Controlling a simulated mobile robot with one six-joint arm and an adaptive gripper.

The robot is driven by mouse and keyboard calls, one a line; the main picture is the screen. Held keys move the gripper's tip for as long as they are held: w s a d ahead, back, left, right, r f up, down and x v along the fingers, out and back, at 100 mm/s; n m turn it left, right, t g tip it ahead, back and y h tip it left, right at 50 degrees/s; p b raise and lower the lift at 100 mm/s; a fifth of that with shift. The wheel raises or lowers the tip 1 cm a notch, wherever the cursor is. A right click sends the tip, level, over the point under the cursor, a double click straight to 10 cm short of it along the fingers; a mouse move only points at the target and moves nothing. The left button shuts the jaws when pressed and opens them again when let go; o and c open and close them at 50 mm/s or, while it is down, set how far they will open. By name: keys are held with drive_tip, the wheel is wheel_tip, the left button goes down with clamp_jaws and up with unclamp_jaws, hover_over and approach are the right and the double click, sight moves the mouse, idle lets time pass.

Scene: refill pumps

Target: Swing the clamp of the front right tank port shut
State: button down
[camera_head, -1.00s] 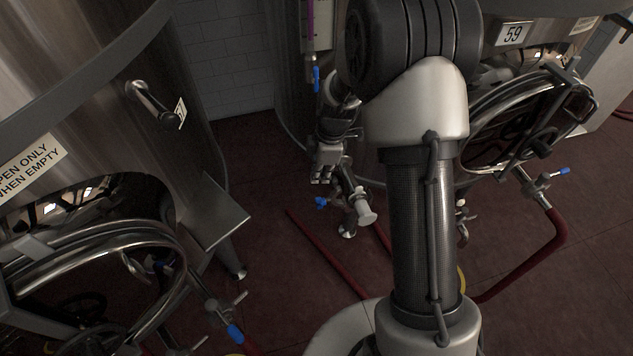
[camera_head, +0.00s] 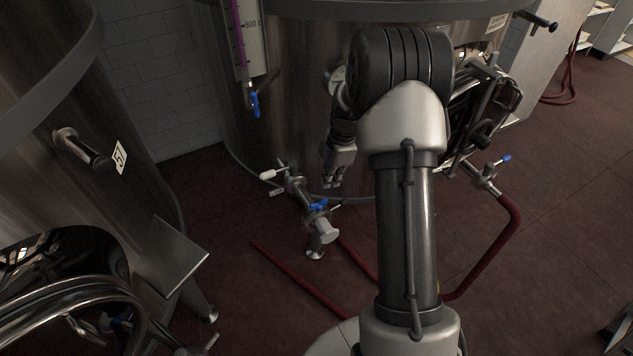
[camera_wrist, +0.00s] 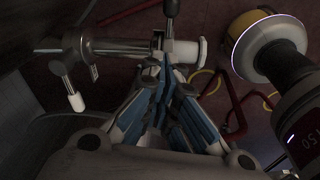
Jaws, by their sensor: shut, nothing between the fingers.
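A steel port pipe with a valve (camera_head: 305,205) juts from the base of the middle tank (camera_head: 290,90). It has a blue valve handle (camera_head: 318,205) and a pale end cap (camera_head: 327,232). Near the tank, a clamp (camera_head: 290,183) carries a white-tipped lever (camera_head: 267,175) sticking out to the left. In the wrist view the pipe (camera_wrist: 125,46) runs across the top, with the white-tipped lever (camera_wrist: 74,98) hanging at left. My gripper (camera_head: 335,183) is shut and empty, right of the pipe; its fingertips (camera_wrist: 165,68) look close to it. I cannot tell whether they touch.
Another valve with a red hose (camera_head: 512,225) stands at right, below a round tank door (camera_head: 480,105). A left tank (camera_head: 110,150) has a projecting plate (camera_head: 170,262). Red hoses (camera_head: 300,282) lie on the floor. Open floor (camera_head: 570,190) lies at right.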

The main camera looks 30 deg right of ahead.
drive_tip(key=d+f+y, duration=0.1)
drive_tip(key=d, duration=0.1)
drive_tip(key=d+f+y+b, duration=0.1)
drive_tip(key=d+f+y, duration=0.1)
drive_tip(key=shift+d+f+b, duration=0.35)
drive_tip(key=shift+d+f, duration=0.15)
drive_tip(key=shift+f, duration=0.2)
